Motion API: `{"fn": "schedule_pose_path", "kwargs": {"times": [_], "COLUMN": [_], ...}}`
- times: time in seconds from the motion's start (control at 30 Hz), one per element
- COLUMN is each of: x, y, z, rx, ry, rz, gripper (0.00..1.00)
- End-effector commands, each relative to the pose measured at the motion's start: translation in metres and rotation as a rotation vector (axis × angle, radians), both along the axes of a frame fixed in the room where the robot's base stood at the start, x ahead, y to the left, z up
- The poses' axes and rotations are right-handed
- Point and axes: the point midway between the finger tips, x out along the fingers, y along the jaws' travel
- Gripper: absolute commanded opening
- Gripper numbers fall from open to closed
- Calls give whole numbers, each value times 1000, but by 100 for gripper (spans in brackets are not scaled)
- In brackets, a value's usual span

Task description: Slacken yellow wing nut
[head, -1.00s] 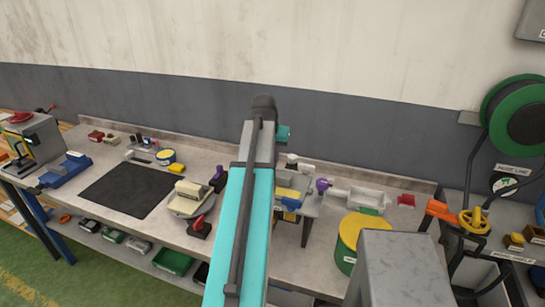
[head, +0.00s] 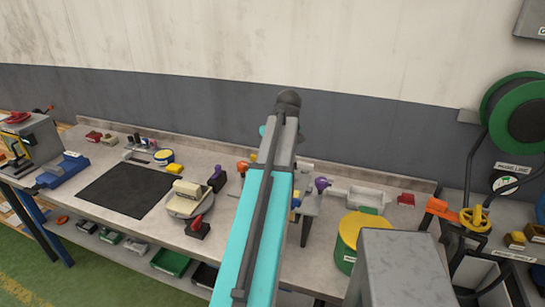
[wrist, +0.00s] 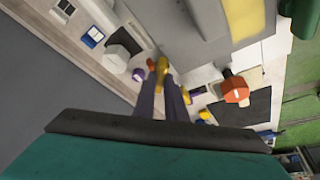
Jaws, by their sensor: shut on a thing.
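The yellow wing nut (wrist: 161,67) shows in the wrist view at the tips of my gripper (wrist: 162,84). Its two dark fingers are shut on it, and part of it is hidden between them. A small orange-red part (wrist: 151,65) sits just left of the nut. In the head view my arm covers the gripper, and I cannot make out the nut there for certain.
In the head view a dark mat (head: 125,190) lies on the bench, with a turntable-like fixture (head: 186,199) and a red-handled block (head: 198,228) left of my arm. A green-and-yellow drum (head: 357,233) stands right. An orange hex knob (wrist: 235,91) lies right of the fingers.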

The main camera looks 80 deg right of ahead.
Motion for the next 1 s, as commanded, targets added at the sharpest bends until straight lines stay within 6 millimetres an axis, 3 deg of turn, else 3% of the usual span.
{"fn": "schedule_pose_path", "kwargs": {"times": [0.6, 1.0], "x": [-3, -3], "y": [-6, -6], "z": [-1, 0], "rx": [-2, -1], "ry": [0, 1], "rz": [525, 715], "gripper": [0, 0]}}
